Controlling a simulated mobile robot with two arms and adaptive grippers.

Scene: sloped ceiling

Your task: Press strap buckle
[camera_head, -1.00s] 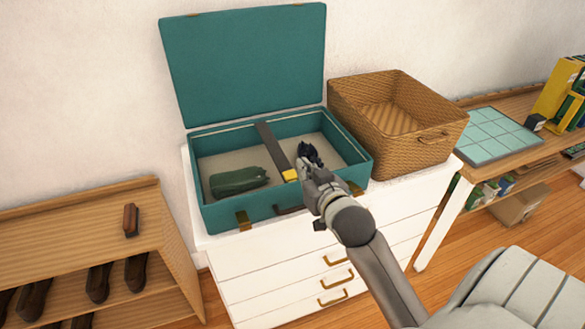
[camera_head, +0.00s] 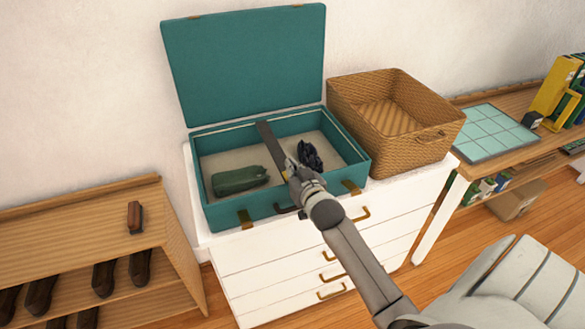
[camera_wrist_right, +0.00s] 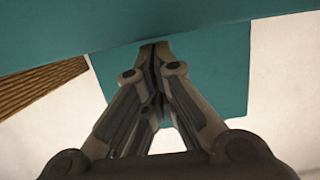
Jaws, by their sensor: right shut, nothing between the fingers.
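An open teal suitcase (camera_head: 225,215) lies on a white dresser, its lid (camera_head: 245,65) leaning up at the back. A dark strap (camera_head: 268,142) runs from back to front across its inside. The yellow buckle, seen a second ago at the strap's front end, is hidden now behind my right gripper (camera_head: 291,170). The gripper is over the strap's front part; I cannot tell whether it touches. In the right wrist view its fingers (camera_wrist_right: 155,50) are closed together and empty, with teal surface beyond them. A green rolled item (camera_head: 240,179) and a dark bundle (camera_head: 310,155) lie on either side of the strap. My left gripper is out of view.
A wicker basket (camera_head: 440,150) stands right of the suitcase on the dresser (camera_head: 270,265). A wooden shoe shelf (camera_head: 80,225) is at left with a brush (camera_head: 134,218) on top. A wooden desk at right holds a tiled mat (camera_head: 495,133).

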